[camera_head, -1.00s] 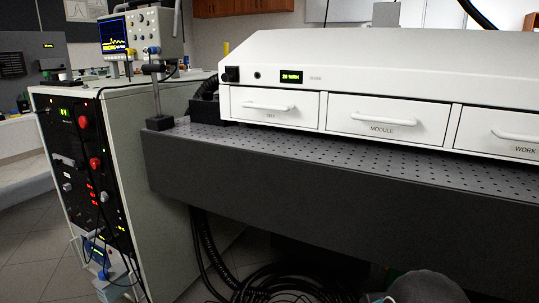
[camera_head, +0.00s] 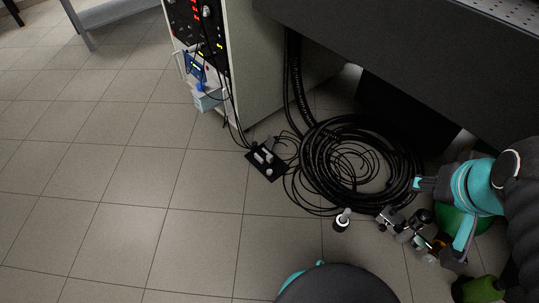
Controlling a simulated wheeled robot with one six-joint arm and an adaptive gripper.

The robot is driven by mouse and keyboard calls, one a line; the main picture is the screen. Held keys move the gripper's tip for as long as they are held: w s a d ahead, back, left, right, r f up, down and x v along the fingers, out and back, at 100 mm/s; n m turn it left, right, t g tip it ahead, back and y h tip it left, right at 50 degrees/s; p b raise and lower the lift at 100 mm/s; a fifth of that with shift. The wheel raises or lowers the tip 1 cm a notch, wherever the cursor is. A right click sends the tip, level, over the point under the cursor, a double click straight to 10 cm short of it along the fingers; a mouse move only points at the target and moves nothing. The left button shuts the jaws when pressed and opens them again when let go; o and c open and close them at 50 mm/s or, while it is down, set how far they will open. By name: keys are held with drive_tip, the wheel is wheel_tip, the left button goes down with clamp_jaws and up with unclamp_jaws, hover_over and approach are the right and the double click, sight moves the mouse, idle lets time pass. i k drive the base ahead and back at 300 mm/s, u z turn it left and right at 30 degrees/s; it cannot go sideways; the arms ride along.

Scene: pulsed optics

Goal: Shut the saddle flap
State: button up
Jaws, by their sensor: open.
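No part is clearly recognisable as the saddle flap. A small metal and black assembly (camera_head: 400,225) lies low by the front right of the cable coil, partly overlapped by my gripper, and is too small to read. My gripper (camera_head: 437,218) is at the right in the head view, with dark and teal fingers spread apart and nothing visibly held. One fingertip is near the coil's right edge, the other near the right end of the assembly.
A black cable coil (camera_head: 318,165) lies on the tiled floor under the dark optical table (camera_head: 410,60). A black plate with fittings (camera_head: 267,158) and a small upright cylinder (camera_head: 342,220) are nearby. The instrument cabinet (camera_head: 248,75) stands behind. The floor at left is clear.

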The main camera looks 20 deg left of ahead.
sight(271, 140)
drive_tip(key=z, duration=0.4)
drive_tip(key=k, duration=0.9)
drive_tip(key=u, duration=0.4)
drive_tip(key=i, duration=0.5)
drive_tip(key=u, duration=0.35)
